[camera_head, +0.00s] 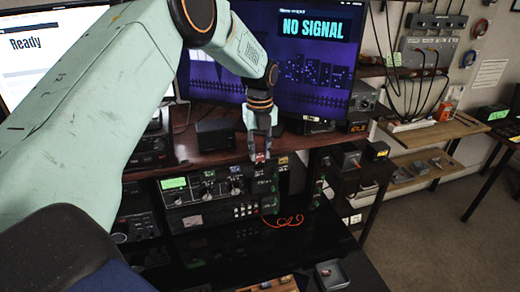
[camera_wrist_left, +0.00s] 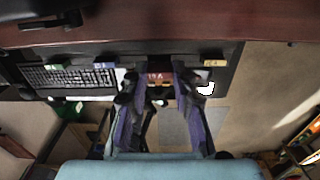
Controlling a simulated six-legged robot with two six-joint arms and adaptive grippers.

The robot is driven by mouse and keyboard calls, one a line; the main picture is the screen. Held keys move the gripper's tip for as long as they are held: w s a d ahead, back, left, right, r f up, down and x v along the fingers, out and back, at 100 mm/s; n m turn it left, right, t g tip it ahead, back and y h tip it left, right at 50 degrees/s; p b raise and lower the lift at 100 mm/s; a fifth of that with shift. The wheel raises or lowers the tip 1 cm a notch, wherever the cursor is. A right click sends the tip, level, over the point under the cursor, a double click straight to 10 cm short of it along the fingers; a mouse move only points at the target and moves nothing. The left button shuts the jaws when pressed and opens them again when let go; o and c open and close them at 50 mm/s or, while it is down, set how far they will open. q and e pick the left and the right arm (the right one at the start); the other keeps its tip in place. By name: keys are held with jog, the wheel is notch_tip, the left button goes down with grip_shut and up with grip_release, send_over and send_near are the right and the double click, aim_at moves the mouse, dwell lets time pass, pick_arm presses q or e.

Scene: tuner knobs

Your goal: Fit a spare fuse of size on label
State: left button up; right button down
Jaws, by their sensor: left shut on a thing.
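My left gripper (camera_head: 261,150) hangs at the front edge of the wooden desk, just above the radio unit. Its fingers are shut on a small red fuse-like piece (camera_head: 260,158). In the left wrist view the red piece (camera_wrist_left: 159,77) sits between the fingertips (camera_wrist_left: 158,84), with upside-down markings too small to read surely. Green (camera_wrist_left: 55,66), blue (camera_wrist_left: 103,65) and yellow (camera_wrist_left: 213,63) pieces lie along the same edge. Whether the red piece is still seated there I cannot tell. No size label is readable. My right gripper is out of view.
The radio unit (camera_head: 205,190) with knobs and a green display stands below the desk (camera_head: 150,171). A monitor (camera_head: 300,60) reads "NO SIGNAL". An orange cable (camera_head: 285,221) hangs at the unit's right. A small grey tray (camera_head: 332,274) stands on the lower black surface.

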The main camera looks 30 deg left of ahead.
pick_arm(q)
jog(key=shift+s, duration=0.1)
jog(key=shift+w, duration=0.3)
jog(key=shift+s, duration=0.25)
jog(key=shift+w+p, duration=0.2)
jog(key=shift+p, duration=0.25)
jog(key=shift+s, duration=0.2)
jog(key=shift+f, duration=0.1)
jog(key=shift+w+f, duration=0.2)
jog(key=shift+f, duration=0.25)
jog(key=shift+s+f+b, duration=0.15)
jog(key=shift+s+b, duration=0.05)
jog(key=shift+b, duration=0.15)
